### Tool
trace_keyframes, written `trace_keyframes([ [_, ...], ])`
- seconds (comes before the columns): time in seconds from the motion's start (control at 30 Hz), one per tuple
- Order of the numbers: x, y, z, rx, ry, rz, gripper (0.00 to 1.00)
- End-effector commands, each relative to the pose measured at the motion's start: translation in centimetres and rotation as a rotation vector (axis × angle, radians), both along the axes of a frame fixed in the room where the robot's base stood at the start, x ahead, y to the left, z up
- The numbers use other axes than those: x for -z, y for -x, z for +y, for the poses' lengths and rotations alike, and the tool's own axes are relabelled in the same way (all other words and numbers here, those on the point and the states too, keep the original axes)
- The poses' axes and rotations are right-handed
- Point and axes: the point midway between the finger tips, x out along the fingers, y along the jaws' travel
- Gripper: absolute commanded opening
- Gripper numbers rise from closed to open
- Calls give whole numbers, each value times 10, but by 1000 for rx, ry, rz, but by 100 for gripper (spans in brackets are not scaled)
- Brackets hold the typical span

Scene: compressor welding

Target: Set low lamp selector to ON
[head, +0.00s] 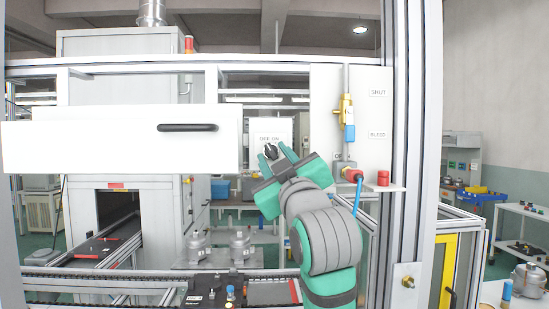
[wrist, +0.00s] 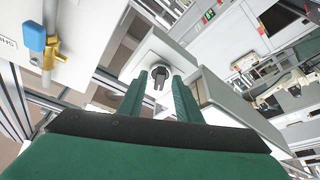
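The lamp selector is a dark rotary knob (head: 270,150) on a white box (head: 283,128) marked OFF and ON. It also shows in the wrist view as a dark knob on a round grey base (wrist: 156,73). My green gripper (head: 274,154) is right in front of it. In the wrist view my gripper (wrist: 159,77) is open, with one fingertip to each side of the knob's handle. I cannot tell whether the fingers touch it. The knob's exact pointing is hard to read past the fingers.
A white panel with a black handle (head: 187,127) stands left of the selector. Grey compressors (head: 240,246) stand below.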

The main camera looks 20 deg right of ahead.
Motion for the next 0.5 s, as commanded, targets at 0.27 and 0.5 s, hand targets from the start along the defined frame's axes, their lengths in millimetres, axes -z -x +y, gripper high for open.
trace_keyframes([
  [0.27,0,-1,0,0,0,0,29],
  [0.5,0,-1,0,0,0,0,0],
])
